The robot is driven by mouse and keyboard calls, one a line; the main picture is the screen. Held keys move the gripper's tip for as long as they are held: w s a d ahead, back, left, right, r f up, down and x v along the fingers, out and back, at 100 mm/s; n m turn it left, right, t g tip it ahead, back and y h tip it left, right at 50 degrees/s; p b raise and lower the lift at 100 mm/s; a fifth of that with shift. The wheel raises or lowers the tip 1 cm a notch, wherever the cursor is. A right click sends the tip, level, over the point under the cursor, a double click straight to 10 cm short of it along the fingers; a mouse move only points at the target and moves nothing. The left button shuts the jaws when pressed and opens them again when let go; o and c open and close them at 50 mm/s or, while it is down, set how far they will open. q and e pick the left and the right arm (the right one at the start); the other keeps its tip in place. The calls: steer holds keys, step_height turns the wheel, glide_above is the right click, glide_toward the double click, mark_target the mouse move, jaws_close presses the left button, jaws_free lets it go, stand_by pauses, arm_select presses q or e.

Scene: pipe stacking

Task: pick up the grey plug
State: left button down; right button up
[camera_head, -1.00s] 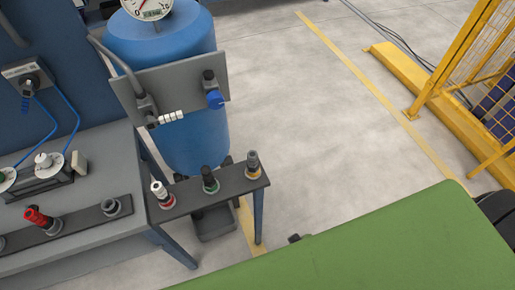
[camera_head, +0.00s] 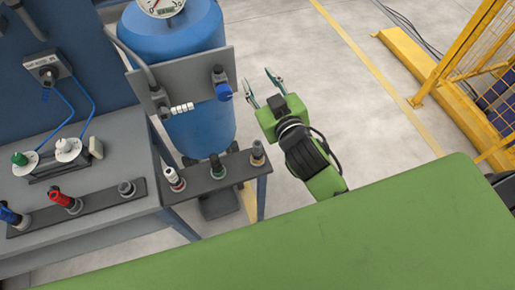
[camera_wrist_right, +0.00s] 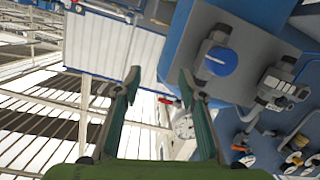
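Another dark grey plug with a tan band (camera_head: 257,152) stands at the right end of the small black shelf. My right gripper (camera_head: 258,76) is open and empty, in the air above and right of the small shelf, apart from both plugs. Its two spread fingers also show in the right wrist view (camera_wrist_right: 160,78), with no plug between them. My left gripper is not in view.
A blue tank (camera_head: 200,130) stands behind the small shelf (camera_head: 238,165). A grey plate with a blue knob (camera_head: 224,92) is close to the left of my right gripper. The workbench (camera_head: 95,225) is at left. Open floor (camera_head: 330,80) lies to the right.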

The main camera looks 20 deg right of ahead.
steer(key=s+a+r+n+t+y, duration=0.1)
steer(key=a+r+n+t+y, duration=0.1)
steer(key=a+r+n+y, duration=0.65)
steer(key=s+a+r+n+t+y, duration=0.1)
steer(key=a+r+n+y, duration=0.35)
steer(key=r, duration=0.75)
steer(key=s+a+n+g+y, duration=0.8)
steer(key=s+a+n+g, duration=0.3)
steer(key=a+n+g, duration=0.55)
steer(key=g+h+p, duration=0.3)
steer(key=h, duration=1.9)
glide_above(258, 144)
steer(key=shift+n+t, duration=0.25)
steer(key=shift+n, duration=0.1)
steer(key=f, duration=3)
steer(key=shift+s+a+f, duration=0.1)
steer(key=shift+a, duration=0.2)
steer(key=f, duration=0.1)
steer(key=f+p, duration=0.1)
steer(key=f, duration=0.1)
steer(key=f+p, duration=0.1)
steer(key=shift+d+f, duration=0.25)
steer(key=shift+f, duration=0.55)
jaws_close()
